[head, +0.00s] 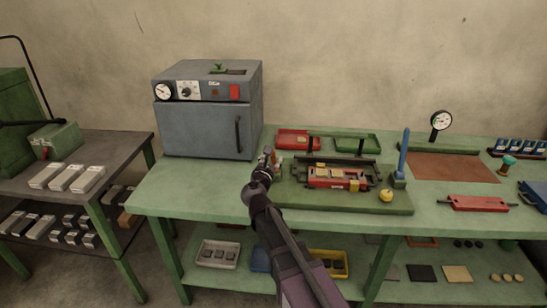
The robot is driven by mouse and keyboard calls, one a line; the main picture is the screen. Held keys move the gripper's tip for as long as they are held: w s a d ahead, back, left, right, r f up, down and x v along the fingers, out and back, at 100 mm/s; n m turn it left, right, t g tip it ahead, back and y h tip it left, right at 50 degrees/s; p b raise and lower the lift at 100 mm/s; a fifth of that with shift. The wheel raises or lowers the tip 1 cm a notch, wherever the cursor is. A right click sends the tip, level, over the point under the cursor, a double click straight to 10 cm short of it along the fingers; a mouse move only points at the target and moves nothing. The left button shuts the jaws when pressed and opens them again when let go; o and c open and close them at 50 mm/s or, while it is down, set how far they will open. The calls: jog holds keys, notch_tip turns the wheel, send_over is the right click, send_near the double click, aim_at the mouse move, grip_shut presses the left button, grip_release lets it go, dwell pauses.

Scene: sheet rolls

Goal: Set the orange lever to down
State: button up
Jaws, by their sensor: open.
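My arm reaches up from the bottom of the head view. My gripper (269,155) is small and dark at the left end of the green fixture board (395,207); it is open, though the gap between its fingers is hard to make out. A small orange piece (276,160) shows just right of my gripper, partly hidden by it. It may be the orange lever; its position and any contact with my fingers cannot be told. A blue lever (403,155) stands upright at the right end of the board.
A grey oven (207,128) stands behind and left of my gripper. A dark press frame with a red and yellow block (332,178) sits on the board. A yellow knob (386,195), red tray (298,140) and green tray (357,143) are nearby. The green bench (185,192) is clear at front left.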

jog(key=shift+w+d, duration=0.15)
jog(key=shift+w, duration=0.55)
grip_shut()
